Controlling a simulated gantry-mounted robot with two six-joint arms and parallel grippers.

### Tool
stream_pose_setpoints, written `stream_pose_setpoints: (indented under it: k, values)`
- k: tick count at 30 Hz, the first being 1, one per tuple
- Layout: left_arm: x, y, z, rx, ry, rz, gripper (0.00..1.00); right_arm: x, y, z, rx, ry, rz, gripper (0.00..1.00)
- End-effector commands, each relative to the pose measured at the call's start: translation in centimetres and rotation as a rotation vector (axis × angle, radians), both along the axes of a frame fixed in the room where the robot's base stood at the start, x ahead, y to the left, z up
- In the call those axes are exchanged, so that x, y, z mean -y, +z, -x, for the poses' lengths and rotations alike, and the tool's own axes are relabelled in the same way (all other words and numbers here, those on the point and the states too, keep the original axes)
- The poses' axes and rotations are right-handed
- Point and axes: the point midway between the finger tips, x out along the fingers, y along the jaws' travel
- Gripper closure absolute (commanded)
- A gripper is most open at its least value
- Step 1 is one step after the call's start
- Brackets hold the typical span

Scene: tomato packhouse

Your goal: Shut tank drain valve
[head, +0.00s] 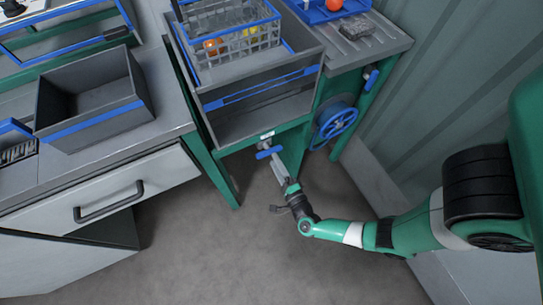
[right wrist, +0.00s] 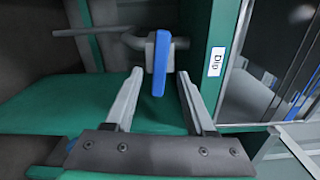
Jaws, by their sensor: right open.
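The drain valve has a blue lever handle (head: 269,152) below the front of the grey tank (head: 262,122). In the head view the handle lies roughly left to right. In the right wrist view the blue handle (right wrist: 159,68) stands upright in the picture, on a grey valve body and pipe (right wrist: 134,41). My right gripper (head: 278,161) is at the valve. In the right wrist view its two fingers (right wrist: 160,76) are apart, one on each side of the handle, with gaps visible. My left gripper is not seen.
A "Dip" label (right wrist: 215,62) is on the tank beside the valve. A wire basket (head: 235,50) with tomatoes sits over the tank. A blue handwheel (head: 335,124) is right of the valve. A green leg (head: 215,172) and drawer cabinet (head: 110,190) stand left. The floor in front is clear.

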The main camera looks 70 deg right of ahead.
Motion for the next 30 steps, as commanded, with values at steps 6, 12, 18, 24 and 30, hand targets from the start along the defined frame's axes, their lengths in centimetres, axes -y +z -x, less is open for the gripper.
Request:
stream_pose_setpoints:
  k: [6, 12, 18, 24, 30]
  values:
    - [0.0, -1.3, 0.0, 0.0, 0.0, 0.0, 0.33, 2.3, -0.2, -2.2, 0.001, -0.003, 0.001, 0.45]
    - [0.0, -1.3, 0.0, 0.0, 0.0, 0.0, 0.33, 2.7, 0.0, -2.7, -0.001, 0.0, 0.001, 0.45]
    - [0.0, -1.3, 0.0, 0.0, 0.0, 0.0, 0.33, 2.7, 0.0, -2.7, -0.001, 0.0, 0.001, 0.54]
    - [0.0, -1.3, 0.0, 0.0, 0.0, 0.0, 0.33, 2.7, 0.0, -2.7, -0.001, 0.0, 0.001, 0.9]
    - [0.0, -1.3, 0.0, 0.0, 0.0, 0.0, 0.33, 2.7, 0.0, -2.7, -0.001, 0.0, 0.001, 1.0]
